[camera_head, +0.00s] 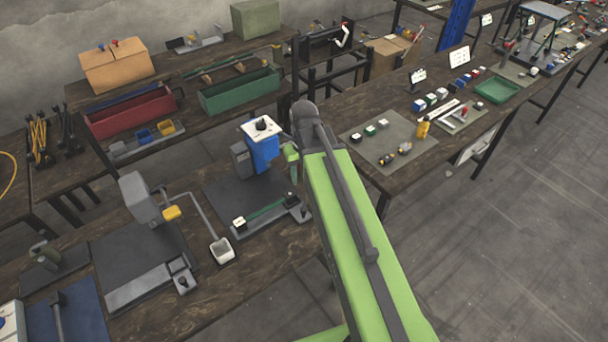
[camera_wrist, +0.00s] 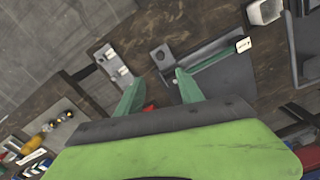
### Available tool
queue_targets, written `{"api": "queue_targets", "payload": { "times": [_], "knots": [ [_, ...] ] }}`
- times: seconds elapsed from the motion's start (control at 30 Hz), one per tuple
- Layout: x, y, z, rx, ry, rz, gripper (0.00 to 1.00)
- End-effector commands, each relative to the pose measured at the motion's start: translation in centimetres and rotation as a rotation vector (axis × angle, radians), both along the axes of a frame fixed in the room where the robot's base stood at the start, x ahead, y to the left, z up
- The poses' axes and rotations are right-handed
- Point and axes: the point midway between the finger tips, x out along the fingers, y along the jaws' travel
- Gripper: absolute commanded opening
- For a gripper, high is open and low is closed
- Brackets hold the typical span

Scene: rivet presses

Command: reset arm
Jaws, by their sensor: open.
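My arm, green with a grey strip, reaches from the bottom of the head view up over the workbench. My gripper (camera_wrist: 160,78) shows in the wrist view as two green fingers spread apart, with nothing held between them. In the head view the arm mostly hides it; only a small green part shows beside the blue press (camera_head: 263,152). A small red spot shows between the finger bases.
Red (camera_head: 130,112) and green (camera_head: 240,92) trays sit on the bench behind. A right-hand table holds a mat (camera_head: 388,140) with small parts. Floor at right is clear.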

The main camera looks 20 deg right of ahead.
Motion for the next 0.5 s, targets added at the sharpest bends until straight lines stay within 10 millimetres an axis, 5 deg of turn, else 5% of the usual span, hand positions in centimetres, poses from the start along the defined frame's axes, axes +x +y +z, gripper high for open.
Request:
{"api": "queue_targets", "payload": {
  "times": [0.27,0.5],
  "knots": [
    [-0.2,0.2,-0.7,0.0,0.0,0.001,0.44],
    [-3.8,3.7,-7.5,0.0,0.0,0.007,0.44]
  ]
}}
